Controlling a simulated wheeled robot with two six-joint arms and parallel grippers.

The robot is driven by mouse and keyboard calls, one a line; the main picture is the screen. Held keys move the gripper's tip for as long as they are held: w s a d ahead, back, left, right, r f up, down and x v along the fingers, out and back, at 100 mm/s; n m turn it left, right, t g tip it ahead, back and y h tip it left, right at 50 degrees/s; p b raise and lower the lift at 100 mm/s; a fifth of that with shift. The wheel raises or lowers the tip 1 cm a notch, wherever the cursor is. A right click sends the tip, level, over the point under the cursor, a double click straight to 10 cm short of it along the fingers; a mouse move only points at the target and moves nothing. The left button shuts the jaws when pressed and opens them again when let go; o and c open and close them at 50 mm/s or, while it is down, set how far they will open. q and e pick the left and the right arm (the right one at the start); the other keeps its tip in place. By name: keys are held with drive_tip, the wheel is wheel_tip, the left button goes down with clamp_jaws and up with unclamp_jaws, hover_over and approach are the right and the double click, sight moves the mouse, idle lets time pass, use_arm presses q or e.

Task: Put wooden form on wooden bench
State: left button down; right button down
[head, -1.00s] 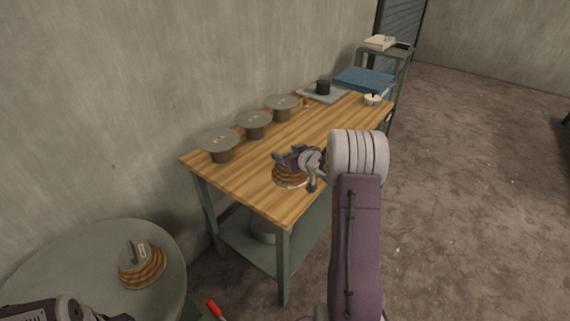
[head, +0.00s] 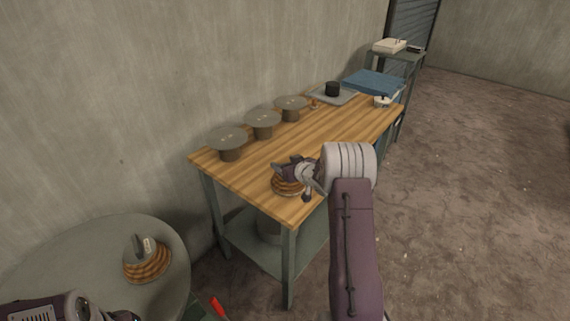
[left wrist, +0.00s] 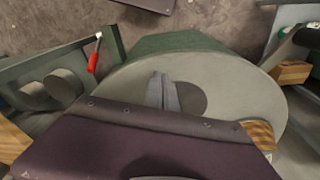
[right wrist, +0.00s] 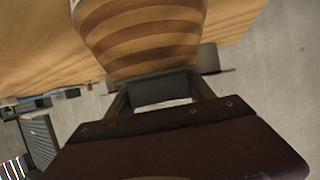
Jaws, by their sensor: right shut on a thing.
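A round, striped wooden form (head: 287,188) is at the near end of the wooden bench (head: 330,130). It is at or just above the top; I cannot tell whether it touches. My right gripper (head: 292,172) is shut on its upper part. In the right wrist view the form (right wrist: 145,35) fills the space beyond the fingers (right wrist: 160,90). A second wooden form (head: 148,265) with a grey handle sits on the round grey table at lower left. My left gripper (left wrist: 163,88) is shut and empty above the round table (left wrist: 235,85).
Three grey discs on short stands (head: 262,122) line the bench's wall side. A grey tray with a black pot (head: 332,90), a blue slab (head: 372,82) and a small white pot (head: 384,100) are at the far end. The bench's middle is clear.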

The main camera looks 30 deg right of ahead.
drive_tip(key=shift+c, duration=1.9)
unclamp_jaws()
drive_tip(key=shift+f, duration=0.1)
use_arm(q)
drive_tip(key=shift+r, duration=0.1)
use_arm(e)
drive_tip(key=shift+r, duration=0.3)
use_arm(q)
drive_tip(key=shift+r+p, duration=0.4)
drive_tip(key=shift+p, duration=0.2)
use_arm(e)
drive_tip(key=v, duration=1.2)
